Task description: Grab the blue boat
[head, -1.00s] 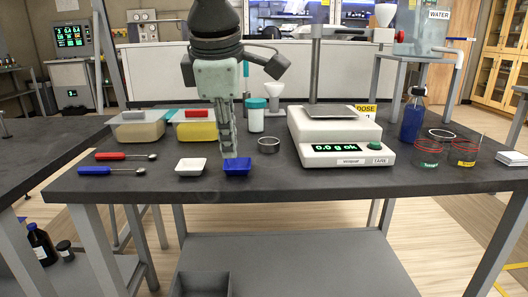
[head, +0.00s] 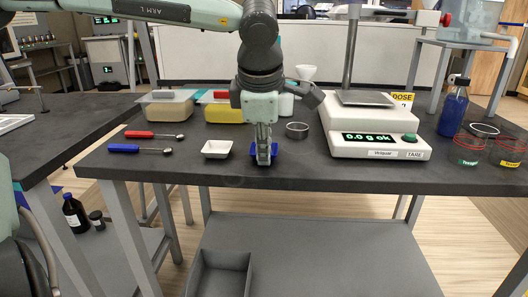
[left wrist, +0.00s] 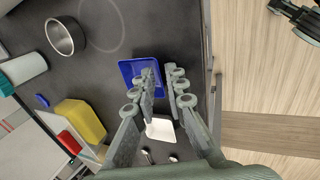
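The blue boat (head: 276,152) is a small square dish on the dark bench near its front edge. My left gripper (head: 264,160) points down over it and hides its middle. In the left wrist view the blue boat (left wrist: 128,70) lies under the fingers. There my left gripper (left wrist: 161,70) shows a gap between its fingers, one over the boat and the other by its edge at the bench-front side. I cannot tell whether they touch it.
A white boat (head: 217,149) sits just left of the blue one. Red and blue spoons (head: 140,148) lie left.

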